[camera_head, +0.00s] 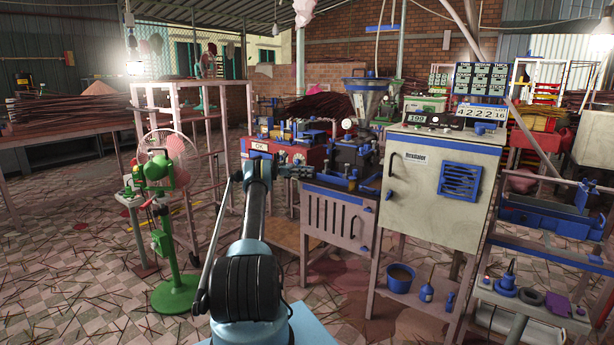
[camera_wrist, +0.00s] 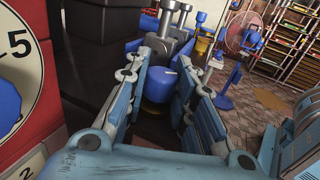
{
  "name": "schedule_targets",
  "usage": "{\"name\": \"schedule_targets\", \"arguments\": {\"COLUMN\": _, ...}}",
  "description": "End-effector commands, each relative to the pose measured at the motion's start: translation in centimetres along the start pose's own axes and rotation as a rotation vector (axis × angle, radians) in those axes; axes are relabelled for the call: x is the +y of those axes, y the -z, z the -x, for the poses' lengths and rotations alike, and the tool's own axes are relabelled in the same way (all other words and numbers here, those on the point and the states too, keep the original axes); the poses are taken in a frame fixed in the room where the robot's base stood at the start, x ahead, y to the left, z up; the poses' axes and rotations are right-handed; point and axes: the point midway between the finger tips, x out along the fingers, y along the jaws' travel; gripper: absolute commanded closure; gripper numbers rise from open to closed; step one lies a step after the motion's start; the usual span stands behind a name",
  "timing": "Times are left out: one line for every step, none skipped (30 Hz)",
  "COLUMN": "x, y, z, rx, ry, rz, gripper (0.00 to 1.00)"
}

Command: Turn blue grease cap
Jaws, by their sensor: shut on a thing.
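The blue grease cap (camera_wrist: 160,84) shows in the wrist view as a rounded blue knob with a small pale mark on its top. My gripper (camera_wrist: 160,97) has one finger on each side of it and is shut on it. In the head view my gripper (camera_head: 305,172) reaches to the left end of the dark and blue extruder machine (camera_head: 356,157). I cannot make out the cap there.
A red box with a round dial (camera_wrist: 18,72) stands close on the left in the wrist view. A grey control cabinet (camera_head: 428,190) stands to the right of the extruder. A green and pink fan (camera_head: 166,165) stands at the left. Sticks litter the tiled floor.

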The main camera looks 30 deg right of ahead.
Motion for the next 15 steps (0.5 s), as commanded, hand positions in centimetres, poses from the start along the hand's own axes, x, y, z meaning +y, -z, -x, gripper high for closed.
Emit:
{"name": "schedule_targets", "arguments": {"x": 0.02, "y": -0.1, "z": 0.24, "rx": -0.001, "ry": -0.002, "rz": 0.0, "gripper": 1.0}}
{"name": "schedule_targets", "arguments": {"x": 0.02, "y": -0.1, "z": 0.24, "rx": -0.001, "ry": -0.002, "rz": 0.0, "gripper": 1.0}}
{"name": "schedule_targets", "arguments": {"x": 0.01, "y": -0.11, "z": 0.24, "rx": -0.001, "ry": -0.001, "rz": 0.0, "gripper": 1.0}}
{"name": "schedule_targets", "arguments": {"x": 0.01, "y": -0.11, "z": 0.23, "rx": -0.001, "ry": -0.001, "rz": 0.0, "gripper": 1.0}}
{"name": "schedule_targets", "arguments": {"x": 0.01, "y": -0.11, "z": 0.23, "rx": -0.001, "ry": -0.001, "rz": 0.0, "gripper": 1.0}}
{"name": "schedule_targets", "arguments": {"x": 0.01, "y": -0.11, "z": 0.23, "rx": -0.001, "ry": -0.001, "rz": 0.0, "gripper": 1.0}}
{"name": "schedule_targets", "arguments": {"x": 0.01, "y": -0.11, "z": 0.23, "rx": -0.001, "ry": -0.001, "rz": 0.0, "gripper": 1.0}}
{"name": "schedule_targets", "arguments": {"x": 0.01, "y": -0.11, "z": 0.23, "rx": -0.001, "ry": -0.001, "rz": 0.0, "gripper": 1.0}}
{"name": "schedule_targets", "arguments": {"x": 0.0, "y": -0.11, "z": 0.24, "rx": -0.001, "ry": -0.001, "rz": 0.0, "gripper": 1.0}}
{"name": "schedule_targets", "arguments": {"x": 0.0, "y": -0.11, "z": 0.24, "rx": -0.001, "ry": -0.001, "rz": 0.0, "gripper": 1.0}}
{"name": "schedule_targets", "arguments": {"x": 0.01, "y": -0.11, "z": 0.24, "rx": -0.001, "ry": -0.001, "rz": 0.0, "gripper": 1.0}}
{"name": "schedule_targets", "arguments": {"x": 0.01, "y": -0.11, "z": 0.24, "rx": -0.001, "ry": -0.001, "rz": 0.0, "gripper": 1.0}}
{"name": "schedule_targets", "arguments": {"x": 0.01, "y": -0.11, "z": 0.24, "rx": -0.001, "ry": -0.001, "rz": 0.0, "gripper": 0.72}}
{"name": "schedule_targets", "arguments": {"x": 0.01, "y": -0.11, "z": 0.23, "rx": -0.001, "ry": -0.001, "rz": 0.0, "gripper": 0.65}}
{"name": "schedule_targets", "arguments": {"x": 0.01, "y": -0.1, "z": 0.2, "rx": -0.001, "ry": 0.0, "rz": 0.0, "gripper": 0.56}}
